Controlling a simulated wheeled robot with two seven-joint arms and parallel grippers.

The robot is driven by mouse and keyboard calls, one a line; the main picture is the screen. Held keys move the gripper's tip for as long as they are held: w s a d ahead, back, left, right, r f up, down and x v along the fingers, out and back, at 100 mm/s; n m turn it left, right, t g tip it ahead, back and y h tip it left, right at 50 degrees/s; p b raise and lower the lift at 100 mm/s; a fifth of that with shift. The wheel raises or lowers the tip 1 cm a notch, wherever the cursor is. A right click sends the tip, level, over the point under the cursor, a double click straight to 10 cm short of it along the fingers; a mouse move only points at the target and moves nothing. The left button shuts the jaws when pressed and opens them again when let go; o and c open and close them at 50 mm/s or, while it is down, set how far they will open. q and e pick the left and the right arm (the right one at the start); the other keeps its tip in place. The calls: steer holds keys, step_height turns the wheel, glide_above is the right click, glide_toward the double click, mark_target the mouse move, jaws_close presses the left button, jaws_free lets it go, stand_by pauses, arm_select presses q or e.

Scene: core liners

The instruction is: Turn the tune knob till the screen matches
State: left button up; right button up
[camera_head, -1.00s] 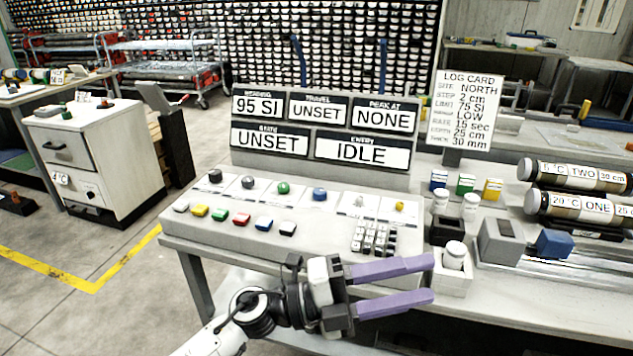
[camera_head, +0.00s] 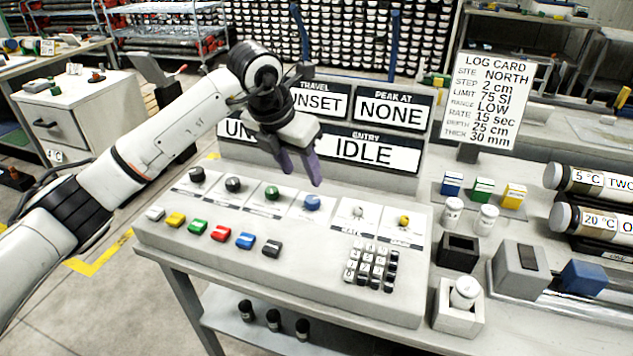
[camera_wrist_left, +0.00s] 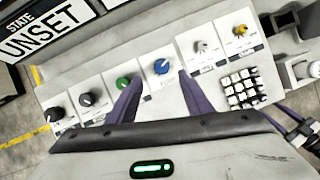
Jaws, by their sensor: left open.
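My left gripper (camera_head: 301,168) is open and empty, with purple fingers pointing down above the back row of knobs on the grey console (camera_head: 320,270). The row holds two dark knobs, a green knob (camera_head: 272,193), a blue knob (camera_head: 312,203), a pale knob (camera_head: 358,212) and a yellow knob (camera_head: 404,221). In the left wrist view the blue knob (camera_wrist_left: 161,67) shows between the two fingertips, and the green knob (camera_wrist_left: 123,82) lies by the left finger. I cannot read which knob is labelled tune. The screen panel (camera_head: 370,152) reads IDLE under ENTRY and NONE under PEAK AT. My arm covers part of it.
Coloured buttons (camera_head: 220,233) line the console front, with a keypad (camera_head: 371,267) at right. Small jars, blocks and labelled cores (camera_head: 595,181) crowd the bench on the right.

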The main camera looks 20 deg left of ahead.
mark_target(312, 199)
arm_select(q)
steer(key=x, duration=0.5)
steer(key=p+x, duration=0.1)
steer(key=x, duration=0.2)
steer(key=shift+s+d+f, duration=0.15)
steer(key=shift+s+f, duration=0.05)
steer(key=shift+s, duration=0.05)
steer(key=shift+w+f, duration=0.15)
steer(key=shift+f, duration=0.15)
steer(key=shift+w+f, duration=0.1)
steer(key=shift+f, duration=0.1)
steer(key=c, duration=1.1)
steer(key=shift+o, duration=0.2)
steer(key=shift+w+f+m+h+b, duration=0.1)
steer(key=shift+m+h+b, duration=0.3)
steer(key=shift+m+b, duration=0.6)
steer(key=shift+m+g+h, duration=0.3)
steer(key=shift+m+h, duration=0.1)
steer(key=shift+m, duration=0.6)
arm_select(e)
steer(key=shift+s+f, duration=1.1)
steer(key=shift+f, duration=0.05)
steer(key=shift+a+r, duration=0.1)
